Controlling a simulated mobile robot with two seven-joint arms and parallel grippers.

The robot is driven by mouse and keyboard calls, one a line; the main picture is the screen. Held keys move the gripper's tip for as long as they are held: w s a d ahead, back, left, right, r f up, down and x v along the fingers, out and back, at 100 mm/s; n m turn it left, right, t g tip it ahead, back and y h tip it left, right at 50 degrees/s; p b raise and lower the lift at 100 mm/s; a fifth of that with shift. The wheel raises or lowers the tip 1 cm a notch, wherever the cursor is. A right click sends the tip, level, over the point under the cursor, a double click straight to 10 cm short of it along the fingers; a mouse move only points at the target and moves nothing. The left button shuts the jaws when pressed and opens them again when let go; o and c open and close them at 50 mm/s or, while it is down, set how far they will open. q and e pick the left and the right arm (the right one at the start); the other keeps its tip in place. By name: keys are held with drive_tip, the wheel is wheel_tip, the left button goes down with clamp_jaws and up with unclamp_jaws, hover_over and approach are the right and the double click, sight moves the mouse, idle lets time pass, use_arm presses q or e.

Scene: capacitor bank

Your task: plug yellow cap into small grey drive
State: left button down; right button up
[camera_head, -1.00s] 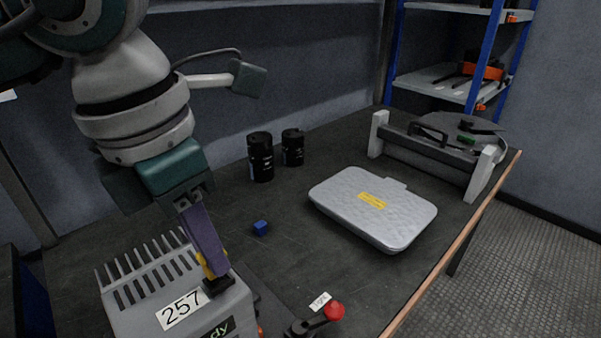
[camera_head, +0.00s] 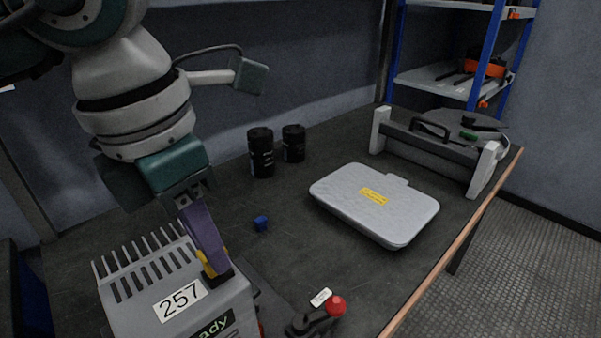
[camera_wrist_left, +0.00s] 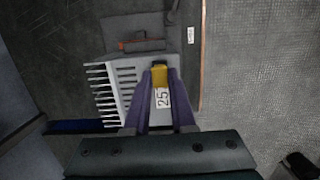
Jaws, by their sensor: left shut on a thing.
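The small grey drive (camera_head: 135,312) is a finned box labelled 257 at the lower left of the head view; its top and fins also show in the left wrist view (camera_wrist_left: 127,86). My left gripper (camera_head: 213,268) points down with its purple fingers shut on the yellow cap (camera_head: 205,262). The cap is at the top right part of the drive, near a dark piece there that the fingers mostly hide. In the left wrist view the cap (camera_wrist_left: 159,74) sits between the fingertips, over the drive. I cannot tell whether it is seated. My right gripper is not in view.
A grey case (camera_head: 375,205) lies mid-table, with two black bottles (camera_head: 261,152) behind it. A small blue cube (camera_head: 261,223) lies right of my fingers. A red-knobbed lever (camera_head: 318,315) stands at the front. A grey rack (camera_head: 430,145) is at the far right.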

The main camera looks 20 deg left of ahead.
use_arm(q)
drive_tip(key=shift+f, duration=0.15)
drive_tip(key=c, duration=0.7)
unclamp_jaws()
drive_tip(key=r, duration=0.3)
drive_tip(key=s+r, duration=0.1)
drive_tip(key=r, duration=0.6)
drive_tip(key=shift+s+a+p, duration=0.15)
drive_tip(key=shift+a+p, duration=0.15)
drive_tip(key=shift+p, duration=0.05)
